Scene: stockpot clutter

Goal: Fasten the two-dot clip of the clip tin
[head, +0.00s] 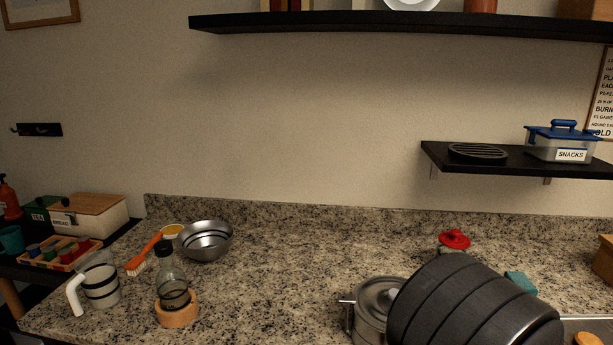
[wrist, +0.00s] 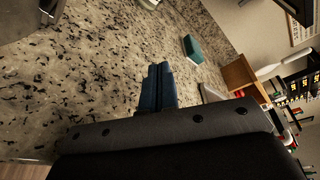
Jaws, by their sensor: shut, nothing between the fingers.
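A round metal lidded vessel (head: 376,297), which looks like the clip tin, stands on the counter at the lower middle of the head view. A wire-like fitting shows on its left side; my arm covers its right side. No dot marks can be made out. Part of a metal vessel (wrist: 18,20), perhaps the same one, shows at the top left of the wrist view. My gripper (wrist: 157,86) is shut and empty, its dark blue fingers together over the counter and apart from that vessel. In the head view my gripper's fingertips are hidden.
A teal block (head: 521,282) and a red-lidded container (head: 454,241) are beyond my arm. The middle of the counter (head: 290,280) is clear.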

